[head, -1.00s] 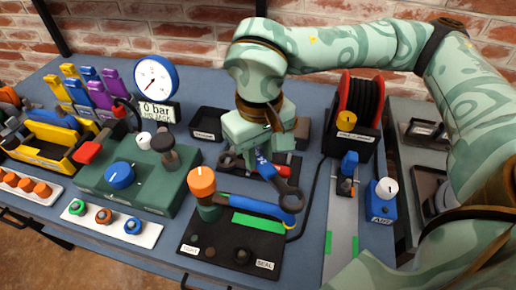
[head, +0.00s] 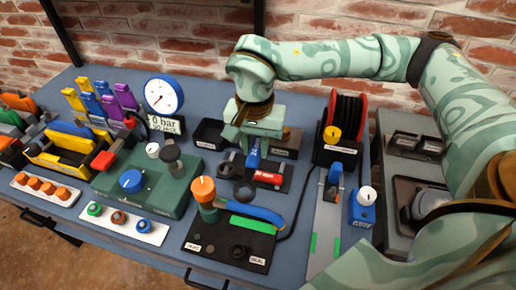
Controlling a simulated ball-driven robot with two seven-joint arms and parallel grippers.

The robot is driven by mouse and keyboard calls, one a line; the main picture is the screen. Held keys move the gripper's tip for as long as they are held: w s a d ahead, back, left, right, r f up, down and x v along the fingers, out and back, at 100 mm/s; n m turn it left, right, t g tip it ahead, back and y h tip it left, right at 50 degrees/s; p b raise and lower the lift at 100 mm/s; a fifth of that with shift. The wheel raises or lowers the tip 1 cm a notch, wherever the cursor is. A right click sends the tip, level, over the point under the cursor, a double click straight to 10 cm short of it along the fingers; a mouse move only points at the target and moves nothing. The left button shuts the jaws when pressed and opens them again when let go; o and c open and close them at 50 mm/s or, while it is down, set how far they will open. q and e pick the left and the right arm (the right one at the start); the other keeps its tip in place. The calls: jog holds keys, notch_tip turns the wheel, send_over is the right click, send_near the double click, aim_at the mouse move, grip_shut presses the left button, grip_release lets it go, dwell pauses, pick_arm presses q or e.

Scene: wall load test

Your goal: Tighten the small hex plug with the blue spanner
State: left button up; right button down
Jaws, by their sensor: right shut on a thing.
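My right gripper (head: 251,143) points down over the middle of the bench and is shut on the blue spanner (head: 253,156). The spanner's blue handle shows below the fingers. A dark, rounded piece (head: 243,191) below it may be the spanner's head. The black plate (head: 228,238) at the front has small dark round fittings (head: 238,252) and white labels, one reading SEAL. I cannot tell which fitting is the small hex plug. My left gripper is out of view.
A red-handled tool (head: 268,177) lies behind. A green box (head: 130,205) stands left, a hose reel (head: 343,118) right.

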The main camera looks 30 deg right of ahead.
jog(key=m, duration=0.2)
jog(key=w+d+m+p, duration=0.1)
jog(key=m, duration=0.1)
jog(key=w+m, duration=0.1)
jog(key=m, duration=0.1)
jog(key=shift+d, duration=0.3)
jog(key=m, duration=0.2)
jog(key=w+d+m+p, duration=0.1)
jog(key=m, duration=0.3)
jog(key=w+d+m, duration=0.1)
jog(key=m, duration=0.1)
jog(key=shift+w+f+p, duration=0.1)
jog(key=shift+f+p, duration=0.1)
jog(key=shift+p, duration=0.1)
jog(key=w+d+m, duration=0.1)
jog(key=m, duration=0.4)
jog(key=w+m, duration=0.1)
jog(key=m, duration=0.5)
jog(key=w+d+f+m, duration=0.1)
jog(key=m, duration=0.4)
jog(key=shift+w+d+m, duration=0.15)
jog(key=shift+d+m, duration=0.15)
jog(key=shift+f+b, duration=2.15)
jog(key=shift+f, duration=0.85)
jog(key=shift+p, duration=0.8)
